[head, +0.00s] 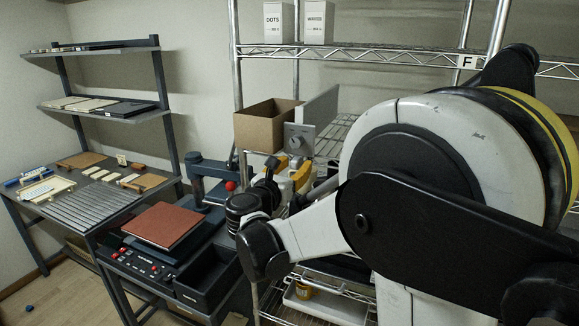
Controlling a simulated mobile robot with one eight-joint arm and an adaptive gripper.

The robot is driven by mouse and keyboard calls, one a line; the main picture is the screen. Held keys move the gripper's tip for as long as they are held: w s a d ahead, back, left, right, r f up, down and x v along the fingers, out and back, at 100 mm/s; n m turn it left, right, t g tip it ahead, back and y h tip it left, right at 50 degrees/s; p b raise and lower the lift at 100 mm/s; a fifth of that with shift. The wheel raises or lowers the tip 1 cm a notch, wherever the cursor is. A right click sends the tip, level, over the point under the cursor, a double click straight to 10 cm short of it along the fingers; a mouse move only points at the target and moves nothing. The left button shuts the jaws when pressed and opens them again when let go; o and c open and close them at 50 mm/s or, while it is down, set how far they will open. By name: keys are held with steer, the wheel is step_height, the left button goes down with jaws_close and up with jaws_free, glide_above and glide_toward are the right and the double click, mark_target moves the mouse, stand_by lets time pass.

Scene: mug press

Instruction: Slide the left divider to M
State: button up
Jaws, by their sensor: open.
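A grey upright panel (319,108), which looks like a divider, stands on the middle level of the wire rack behind my arm. A grey plate with a round dark spot (300,139) is at its front left end. My gripper (282,165) is in front of and below this plate, near yellow parts. It is open, small in view and partly covered by my wrist; I see nothing held. Whether it touches the plate cannot be told. My arm hides much of the rack to the right, and no second divider shows. No M mark is visible; a label F (467,62) is on the upper shelf edge.
An open cardboard box (264,126) stands just left of the panel. Two white boxes stand on the top shelf. A dark press bench with a brown pad (162,226) and a black tray (208,277) lies below left. A workbench (84,211) stands at far left.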

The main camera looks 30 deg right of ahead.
steer(key=shift+w+d, duration=0.35)
steer(key=shift+d, duration=0.05)
steer(key=shift+c, duration=0.5)
jaws_close()
steer(key=s+d, duration=0.6)
steer(key=s, duration=0.2)
steer(key=shift+p, duration=0.4)
